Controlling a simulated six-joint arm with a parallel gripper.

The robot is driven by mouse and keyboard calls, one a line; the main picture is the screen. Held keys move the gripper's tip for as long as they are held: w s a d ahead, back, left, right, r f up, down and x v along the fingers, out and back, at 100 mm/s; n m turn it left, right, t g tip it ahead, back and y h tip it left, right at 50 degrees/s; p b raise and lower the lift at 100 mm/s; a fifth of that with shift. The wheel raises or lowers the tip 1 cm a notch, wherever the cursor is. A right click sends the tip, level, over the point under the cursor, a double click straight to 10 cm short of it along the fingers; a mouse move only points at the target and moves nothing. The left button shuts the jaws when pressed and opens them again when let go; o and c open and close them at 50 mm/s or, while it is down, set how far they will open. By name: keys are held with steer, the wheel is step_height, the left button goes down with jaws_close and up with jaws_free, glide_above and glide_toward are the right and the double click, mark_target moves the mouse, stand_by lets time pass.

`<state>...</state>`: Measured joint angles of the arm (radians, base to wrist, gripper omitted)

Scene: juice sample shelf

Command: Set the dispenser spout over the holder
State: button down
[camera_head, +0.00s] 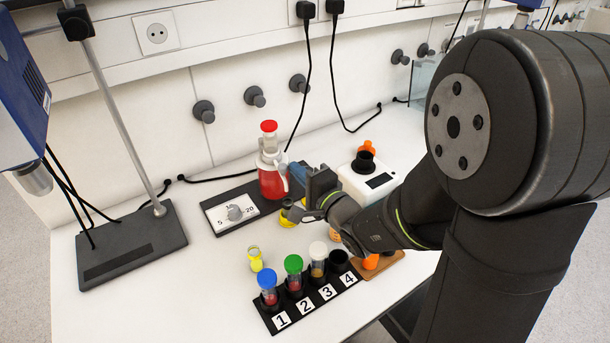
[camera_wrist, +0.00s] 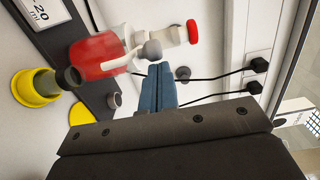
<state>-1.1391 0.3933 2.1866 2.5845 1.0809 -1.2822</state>
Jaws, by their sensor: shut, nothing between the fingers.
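The dispenser (camera_head: 272,179) is a bottle of red liquid with a white head and a red cap. It stands on a black base with a dial. My gripper (camera_head: 298,172) has blue fingers, together and empty, beside the dispenser.
A numbered black rack (camera_head: 308,302) with several capped tubes stands at the front. A white device (camera_head: 368,178) stands right of my gripper. A stand (camera_head: 130,240) is at the left. The bench between stand and rack is mostly clear.

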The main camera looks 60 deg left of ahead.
steer(key=d, duration=1.7)
steer(key=shift+w+d, duration=0.2)
steer(key=shift+w, duration=0.25)
steer(key=shift+a, duration=0.1)
steer(key=s+a, duration=0.1)
steer(key=a, duration=1.5)
steer(key=shift+s+a, duration=0.2)
steer(key=shift+a, duration=0.2)
